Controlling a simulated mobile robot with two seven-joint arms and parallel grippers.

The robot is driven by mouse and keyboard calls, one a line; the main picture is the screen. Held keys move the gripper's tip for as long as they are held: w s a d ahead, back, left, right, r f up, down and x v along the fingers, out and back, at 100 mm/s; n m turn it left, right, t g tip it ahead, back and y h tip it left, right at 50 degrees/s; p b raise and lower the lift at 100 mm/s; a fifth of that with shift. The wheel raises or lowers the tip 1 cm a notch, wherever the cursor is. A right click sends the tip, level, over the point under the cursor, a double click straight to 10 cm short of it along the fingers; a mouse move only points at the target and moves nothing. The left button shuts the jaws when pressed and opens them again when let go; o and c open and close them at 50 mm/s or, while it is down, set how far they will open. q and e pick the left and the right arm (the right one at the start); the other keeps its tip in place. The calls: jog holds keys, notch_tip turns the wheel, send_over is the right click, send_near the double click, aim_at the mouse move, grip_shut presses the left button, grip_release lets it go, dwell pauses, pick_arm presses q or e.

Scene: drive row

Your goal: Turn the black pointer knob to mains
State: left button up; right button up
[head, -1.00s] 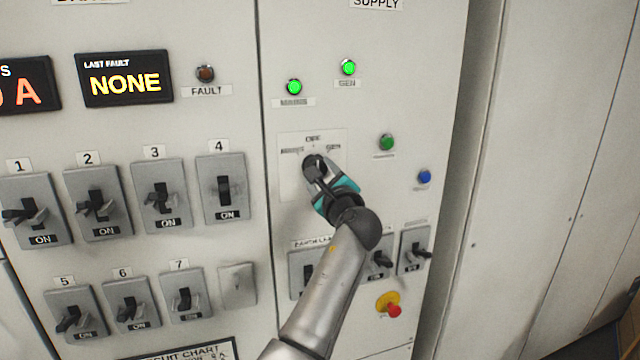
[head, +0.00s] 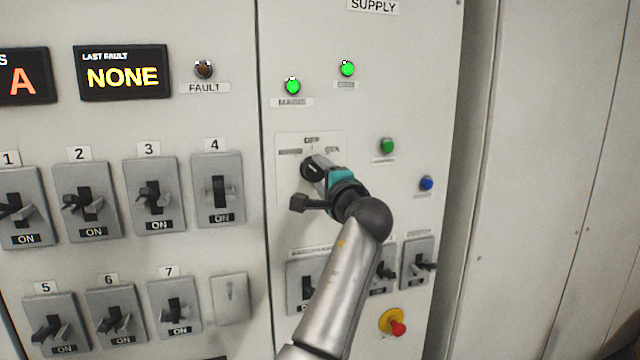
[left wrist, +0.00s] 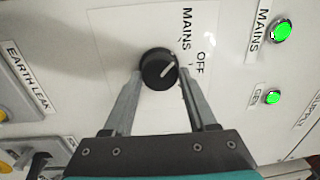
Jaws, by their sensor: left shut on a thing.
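The black pointer knob (head: 308,168) sits on a pale plate on the supply panel, under small labels that are blurred in the head view. My right gripper is not in view.
Green MAINS (head: 293,87) and GEN (head: 347,69) lamps are lit above the knob. A green button (head: 387,146) and a blue button (head: 426,184) are to the right. A red stop button (head: 397,328) and breaker switches (head: 418,262) are below. Numbered breakers (head: 219,190) fill the left panel.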

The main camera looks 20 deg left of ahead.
pick_arm(q)
jog(key=shift+n, duration=0.5)
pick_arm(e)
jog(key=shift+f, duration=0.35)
pick_arm(q)
jog(key=o, duration=1.4)
jog(key=shift+c, duration=0.2)
